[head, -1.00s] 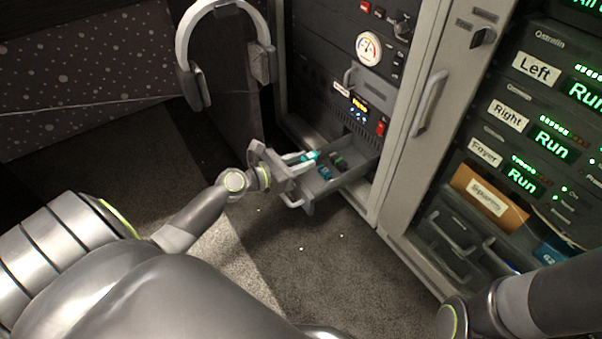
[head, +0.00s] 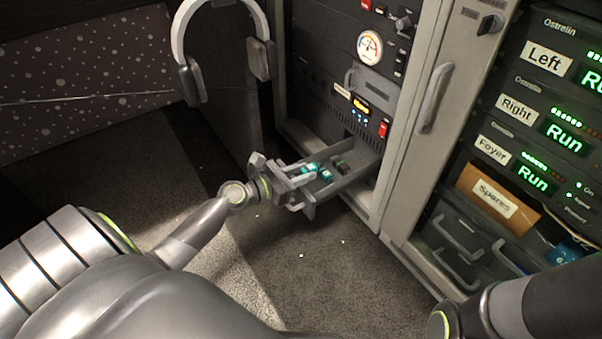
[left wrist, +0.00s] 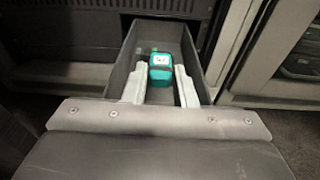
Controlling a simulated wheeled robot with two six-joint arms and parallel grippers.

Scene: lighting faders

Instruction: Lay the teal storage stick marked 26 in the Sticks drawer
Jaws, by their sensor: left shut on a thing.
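A teal stick (head: 312,167) is held in my left gripper (head: 303,170), over the open grey drawer (head: 350,182) low in the rack. In the left wrist view the teal stick (left wrist: 161,61) sits between the two pale fingers (left wrist: 160,72), with a white label facing up. Its number is too small to read, and I cannot tell whether it touches the drawer floor. Another teal piece (head: 326,175) and a dark piece (head: 342,167) lie in the drawer beyond it. No drawer name is legible. My right gripper is out of the head view.
Headphones (head: 188,75) hang left of the rack. A cabinet handle (head: 434,98) sticks out to the right of the drawer. A brown box labelled Spares (head: 490,197) sits in the right rack above handles.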

